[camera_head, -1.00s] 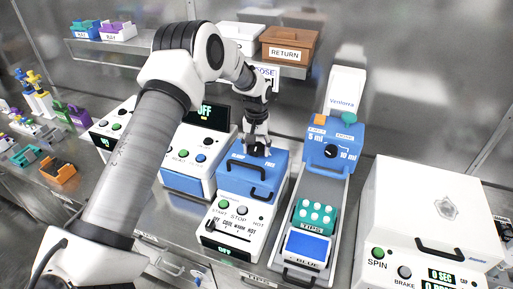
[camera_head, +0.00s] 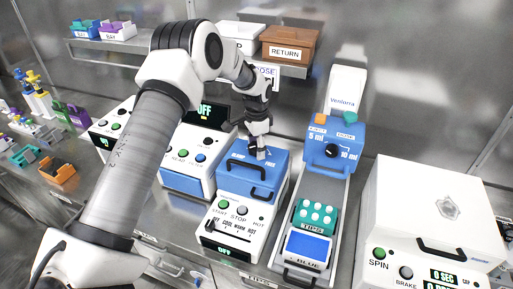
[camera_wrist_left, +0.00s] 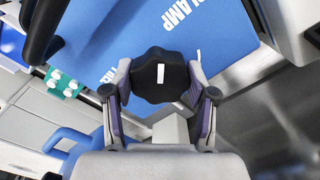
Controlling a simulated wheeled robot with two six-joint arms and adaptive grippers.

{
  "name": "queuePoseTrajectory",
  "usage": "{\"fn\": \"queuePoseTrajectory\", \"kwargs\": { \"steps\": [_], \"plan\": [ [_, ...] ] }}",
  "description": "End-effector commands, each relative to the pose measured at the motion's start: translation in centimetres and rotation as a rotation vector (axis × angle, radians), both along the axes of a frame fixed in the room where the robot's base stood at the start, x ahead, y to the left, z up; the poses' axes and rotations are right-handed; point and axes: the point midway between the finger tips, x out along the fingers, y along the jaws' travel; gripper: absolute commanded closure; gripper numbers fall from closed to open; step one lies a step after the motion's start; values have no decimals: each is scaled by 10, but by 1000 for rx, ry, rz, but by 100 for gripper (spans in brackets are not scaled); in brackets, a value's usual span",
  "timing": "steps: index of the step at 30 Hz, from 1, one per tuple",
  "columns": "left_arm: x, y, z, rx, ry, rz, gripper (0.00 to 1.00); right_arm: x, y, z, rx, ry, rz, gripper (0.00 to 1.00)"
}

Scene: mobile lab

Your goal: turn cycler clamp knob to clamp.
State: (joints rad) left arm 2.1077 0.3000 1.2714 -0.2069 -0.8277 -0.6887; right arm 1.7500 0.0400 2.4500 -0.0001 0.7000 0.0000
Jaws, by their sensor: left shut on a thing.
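The cycler has a blue lid (camera_head: 240,181) with white CLAMP and FREE lettering, above a white front panel. The black lobed clamp knob (camera_wrist_left: 158,85) stands on the lid and carries a white pointer mark. In the left wrist view the lid (camera_wrist_left: 125,35) shows the CLAMP word near the top and part of the other label at left. My left gripper (camera_wrist_left: 160,88) is shut on the knob, one finger on each side. In the head view the left gripper (camera_head: 260,152) is over the back of the lid and largely hides the knob. My right gripper is not in view.
A blue-topped pipette station (camera_head: 335,140) with a teal tip rack (camera_head: 315,215) stands just right of the cycler. A white centrifuge (camera_head: 430,195) is farther right. Another blue and white device (camera_head: 187,182) is close at left. A shelf with a brown RETURN box (camera_head: 290,43) hangs behind.

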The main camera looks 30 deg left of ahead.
Motion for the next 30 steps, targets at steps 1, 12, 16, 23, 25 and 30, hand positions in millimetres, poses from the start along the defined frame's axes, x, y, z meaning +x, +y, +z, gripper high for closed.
{"fn": "queuePoseTrajectory", "kwargs": {
  "steps": [1,12,16,23,25,30],
  "plan": [
    [2,0,2,1,-8,-40,78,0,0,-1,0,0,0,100],
    [2,0,2,3,-8,-389,78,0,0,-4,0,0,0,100],
    [2,0,2,3,-8,-500,78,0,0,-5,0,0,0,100],
    [2,0,2,3,-7,-652,78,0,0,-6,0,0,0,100],
    [2,0,2,3,-7,-684,78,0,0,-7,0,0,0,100],
    [2,0,2,4,-6,-737,78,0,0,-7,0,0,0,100]
  ]
}}
